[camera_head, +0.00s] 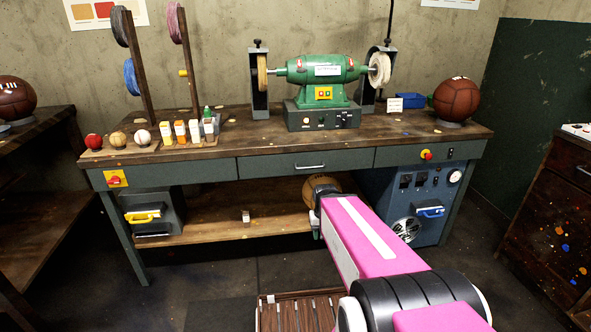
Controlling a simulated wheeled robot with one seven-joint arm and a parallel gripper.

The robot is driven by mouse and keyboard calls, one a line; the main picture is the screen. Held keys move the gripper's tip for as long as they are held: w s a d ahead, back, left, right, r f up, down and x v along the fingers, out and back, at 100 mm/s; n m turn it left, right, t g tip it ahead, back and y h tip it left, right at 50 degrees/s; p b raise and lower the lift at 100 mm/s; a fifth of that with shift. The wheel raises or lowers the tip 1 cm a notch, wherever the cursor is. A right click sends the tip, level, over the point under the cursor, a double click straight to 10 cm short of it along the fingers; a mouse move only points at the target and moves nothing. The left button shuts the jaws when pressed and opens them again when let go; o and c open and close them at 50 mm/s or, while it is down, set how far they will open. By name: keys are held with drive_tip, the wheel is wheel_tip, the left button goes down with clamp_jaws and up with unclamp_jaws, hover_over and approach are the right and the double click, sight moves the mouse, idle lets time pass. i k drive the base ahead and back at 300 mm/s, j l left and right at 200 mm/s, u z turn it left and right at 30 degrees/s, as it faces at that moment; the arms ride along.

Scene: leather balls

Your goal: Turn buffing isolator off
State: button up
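A red rotary switch on a yellow plate (115,180), which looks like the isolator, is on the bench's front at the far left. Its handle is too small for me to read its position. The green buffing machine (322,72) stands on the bench top, with a buffing wheel at each end. My pink arm reaches forward from the lower right. My gripper (317,226) is at its far end, in front of the bench's lower shelf, well right of and below the switch. The arm mostly hides it, so its fingers cannot be made out.
The workbench (210,170) has a drawer and a lower shelf with a brown ball (320,187). A red button (426,155) is at its front right. A blue-grey unit (405,200) stands below right. A slatted wooden mat (297,314) lies on the floor. Floor at left is clear.

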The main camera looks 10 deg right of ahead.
sight(115, 180)
drive_tip(key=u, duration=1.7)
drive_tip(key=i+l, duration=0.05)
drive_tip(key=l, duration=0.05)
